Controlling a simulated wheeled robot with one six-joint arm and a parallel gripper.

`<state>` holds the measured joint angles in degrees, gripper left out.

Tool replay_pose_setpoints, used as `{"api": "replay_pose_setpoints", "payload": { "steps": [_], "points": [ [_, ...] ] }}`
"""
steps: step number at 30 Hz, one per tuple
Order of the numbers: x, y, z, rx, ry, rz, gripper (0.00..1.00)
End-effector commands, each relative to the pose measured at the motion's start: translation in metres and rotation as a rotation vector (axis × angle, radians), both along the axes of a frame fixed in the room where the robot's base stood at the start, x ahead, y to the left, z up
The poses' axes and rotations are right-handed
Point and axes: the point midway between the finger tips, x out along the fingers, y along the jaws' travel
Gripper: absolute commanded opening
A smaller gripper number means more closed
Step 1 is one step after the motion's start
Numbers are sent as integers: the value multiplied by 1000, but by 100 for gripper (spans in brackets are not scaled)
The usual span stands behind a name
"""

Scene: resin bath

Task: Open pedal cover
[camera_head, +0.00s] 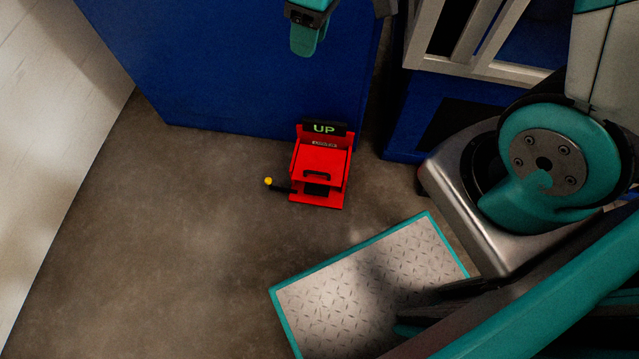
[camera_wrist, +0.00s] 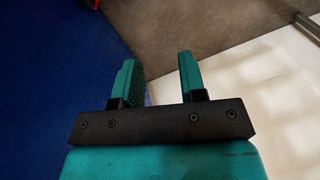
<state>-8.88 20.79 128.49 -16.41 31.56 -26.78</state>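The red pedal unit (camera_head: 301,194) stands on the floor against the blue wall, near the middle of the head view. It has a black sign reading "UP" (camera_head: 324,129). Its red cover (camera_head: 318,160) looks shut, with a black handle (camera_head: 319,174) near its front edge. A lever with a yellow knob (camera_head: 268,181) sticks out at its left. My gripper (camera_head: 308,42) is above and apart from it, in front of the blue wall. In the wrist view my gripper (camera_wrist: 158,68) is open, with nothing between its fingers. Only a red sliver shows at that view's top left.
A teal-edged metal tread plate (camera_head: 335,290) lies in front of the pedal unit, partly behind my arm. A blue cabinet with a pale frame (camera_head: 480,68) stands at right. A white wall (camera_head: 50,110) rises at left. Brown floor (camera_head: 170,240) left of the pedal is clear.

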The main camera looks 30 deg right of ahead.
Motion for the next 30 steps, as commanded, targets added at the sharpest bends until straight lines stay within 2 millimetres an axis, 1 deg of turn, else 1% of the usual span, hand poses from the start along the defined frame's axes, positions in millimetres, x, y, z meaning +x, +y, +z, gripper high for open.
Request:
{"api": "replay_pose_setpoints", "payload": {
  "steps": [1, 2, 3, 5, 6, 8, 9, 12, 15, 16, 18, 23, 26, 30],
  "points": [
    [9, -5, -65, -12, 14, 14, 38],
    [15, -8, -88, -19, 15, 26, 38],
    [21, -11, -118, -28, 20, 42, 38],
    [30, -17, -164, -41, 26, 64, 38],
    [35, -22, -193, -49, 30, 79, 38],
    [41, -28, -233, -61, 36, 102, 38],
    [43, -31, -258, -69, 40, 117, 38],
    [49, -40, -307, -83, 48, 147, 38],
    [51, -46, -339, -92, 53, 169, 38],
    [51, -47, -345, -95, 55, 174, 38],
    [52, -49, -355, -99, 56, 181, 38],
    [50, -49, -371, -100, 59, 187, 38],
    [47, -47, -388, -101, 61, 188, 38],
    [42, -43, -421, -100, 61, 189, 38]
  ]
}}
